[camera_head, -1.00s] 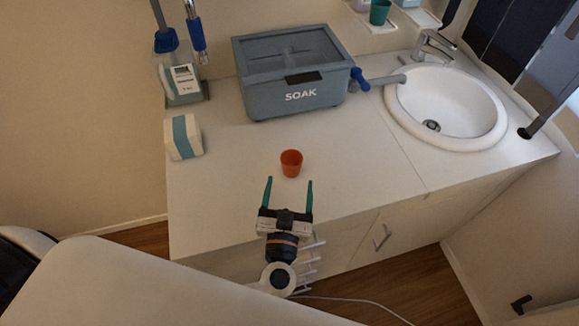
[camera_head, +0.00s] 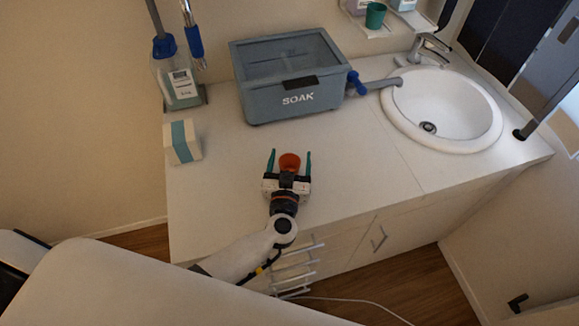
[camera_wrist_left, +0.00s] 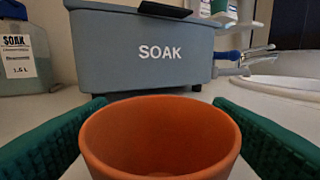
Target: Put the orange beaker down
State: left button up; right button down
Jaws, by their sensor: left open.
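The orange beaker (camera_head: 289,162) stands upright on the white counter in the head view. My left gripper (camera_head: 290,160) is open, with its two green fingers on either side of the beaker. In the left wrist view the beaker (camera_wrist_left: 160,138) sits between the green fingers (camera_wrist_left: 158,135), with its open rim towards the camera. Small gaps show between the rim and the fingers there, so they do not seem to touch it. The lower part of the beaker is out of the wrist view, and the wrist hides its near side in the head view. My right gripper is not in view.
A grey SOAK box (camera_head: 290,107) stands behind the beaker. A white basin (camera_head: 478,140) with a tap (camera_head: 430,48) is at the right. A white and teal box (camera_head: 182,142) and a bottle (camera_head: 180,85) stand at the left. A green beaker (camera_head: 375,15) is on a shelf. Counter around the gripper is clear.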

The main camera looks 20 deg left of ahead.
pick_arm(q)
jog(key=shift+w, duration=0.25)
jog(key=c, duration=1.1)
